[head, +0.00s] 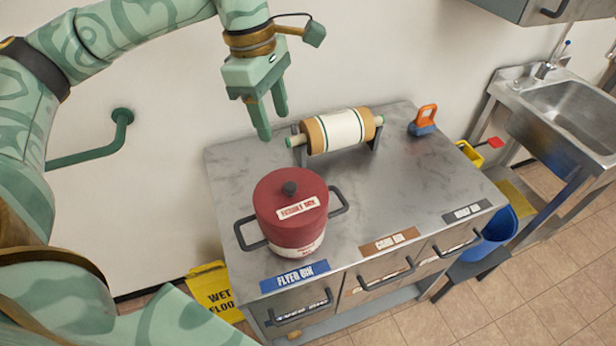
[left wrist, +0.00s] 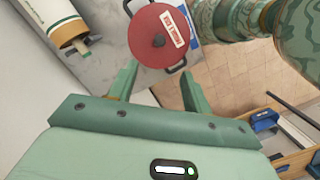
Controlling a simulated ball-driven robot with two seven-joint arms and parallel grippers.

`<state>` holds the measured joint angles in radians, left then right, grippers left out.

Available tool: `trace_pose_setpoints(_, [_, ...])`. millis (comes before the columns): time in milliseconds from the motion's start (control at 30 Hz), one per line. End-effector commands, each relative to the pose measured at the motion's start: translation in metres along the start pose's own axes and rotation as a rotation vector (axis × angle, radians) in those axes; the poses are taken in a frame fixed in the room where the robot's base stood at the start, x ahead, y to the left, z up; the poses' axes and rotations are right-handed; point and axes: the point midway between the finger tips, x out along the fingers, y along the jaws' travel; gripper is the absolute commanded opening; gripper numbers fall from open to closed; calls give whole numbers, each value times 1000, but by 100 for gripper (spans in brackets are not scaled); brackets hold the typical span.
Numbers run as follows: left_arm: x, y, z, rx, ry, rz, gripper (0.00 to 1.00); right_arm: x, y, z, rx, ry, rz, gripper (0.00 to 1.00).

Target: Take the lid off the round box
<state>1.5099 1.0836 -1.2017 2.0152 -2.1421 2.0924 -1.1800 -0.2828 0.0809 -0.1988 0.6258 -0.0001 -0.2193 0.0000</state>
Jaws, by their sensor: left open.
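The round box (head: 298,246) is a pot-like container with a white lower band and two dark side handles, upright at the front left of the metal counter. Its red lid (head: 278,205) sits on top, with a dark knob in the middle and a white label. In the left wrist view the lid (left wrist: 152,48) shows from above, beyond the fingers. My left gripper (head: 274,118) is open and empty. It hangs above the back left of the counter, behind and above the box, apart from it. In the left wrist view its fingers (left wrist: 158,88) are spread. My right gripper is not seen.
A roll on a stand (head: 340,132) is at the back of the counter (head: 400,180), with an orange-handled tool (head: 424,120) to its right. Labelled drawers are in front. A yellow floor sign (head: 212,290) is at lower left, a sink (head: 575,110) at right. The counter's right half is mostly clear.

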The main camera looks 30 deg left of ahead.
Motion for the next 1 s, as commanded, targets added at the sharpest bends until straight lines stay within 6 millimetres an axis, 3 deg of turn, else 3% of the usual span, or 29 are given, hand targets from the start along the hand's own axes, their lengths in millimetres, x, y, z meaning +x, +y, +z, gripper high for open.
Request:
trace_pose_setpoints(133, [13, 0, -4, -8, 12, -3, 50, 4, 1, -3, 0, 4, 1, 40])
trace_pose_setpoints(400, [79, -1, -4, -8, 11, -5, 50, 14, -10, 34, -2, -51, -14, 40])
trace_pose_setpoints(533, [100, 0, -4, -7, 10, -3, 50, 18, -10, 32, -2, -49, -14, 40])
trace_pose_setpoints(733, [116, -1, -4, -7, 9, -2, 50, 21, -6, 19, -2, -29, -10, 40])
trace_pose_setpoints(1000, [157, -4, -5, -6, 9, -2, 50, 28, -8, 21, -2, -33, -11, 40])
